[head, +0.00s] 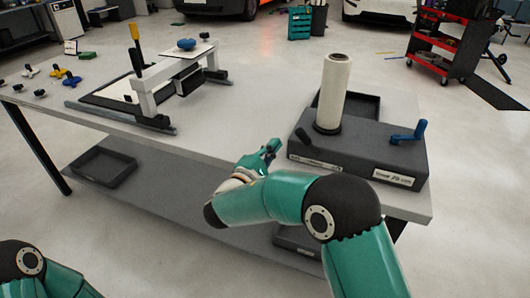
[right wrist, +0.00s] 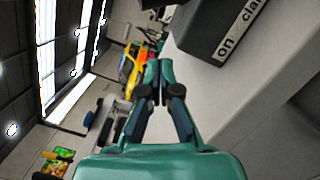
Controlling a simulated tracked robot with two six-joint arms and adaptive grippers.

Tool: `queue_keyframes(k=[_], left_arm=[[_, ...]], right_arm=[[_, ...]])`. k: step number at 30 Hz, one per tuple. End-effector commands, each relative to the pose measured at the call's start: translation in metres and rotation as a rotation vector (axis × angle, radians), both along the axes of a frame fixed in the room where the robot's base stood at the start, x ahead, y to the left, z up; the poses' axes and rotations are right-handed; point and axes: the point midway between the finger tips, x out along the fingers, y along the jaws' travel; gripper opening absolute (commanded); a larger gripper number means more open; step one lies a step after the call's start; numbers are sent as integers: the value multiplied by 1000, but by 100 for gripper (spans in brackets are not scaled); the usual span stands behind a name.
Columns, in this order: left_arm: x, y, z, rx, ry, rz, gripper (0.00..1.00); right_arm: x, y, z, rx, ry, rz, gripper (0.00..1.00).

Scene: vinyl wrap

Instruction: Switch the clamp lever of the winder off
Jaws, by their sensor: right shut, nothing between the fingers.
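The winder (head: 360,150) is a dark grey box at the right end of the table, with an upright white roll (head: 334,90) on it. A short black lever (head: 304,138), which looks like the clamp lever, sits at its front left corner above a small label. A blue crank handle (head: 410,132) is on its right side. My right gripper (head: 273,146) is shut and empty, left of the winder and apart from the lever. In the right wrist view its closed fingers (right wrist: 153,72) show beside the winder's side (right wrist: 212,28), marked "on cla...". My left gripper is out of frame.
The table (head: 235,115) is clear between the winder and a grey press-like frame (head: 165,85) at the left. Blue, yellow and white knobs lie at the far left. A black tray (head: 103,167) is on the lower shelf. A red cart (head: 447,45) stands behind.

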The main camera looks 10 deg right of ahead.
Motion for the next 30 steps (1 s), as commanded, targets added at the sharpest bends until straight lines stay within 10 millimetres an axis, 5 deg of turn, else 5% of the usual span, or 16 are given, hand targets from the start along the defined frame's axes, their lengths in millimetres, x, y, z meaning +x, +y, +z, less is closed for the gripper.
queue_keyframes(k=[6,15,30], left_arm=[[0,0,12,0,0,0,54],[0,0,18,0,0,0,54],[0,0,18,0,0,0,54]], right_arm=[[35,-33,5,1,0,-4,0],[3,-44,18,0,0,0,0],[-1,-42,18,2,-1,3,0]])
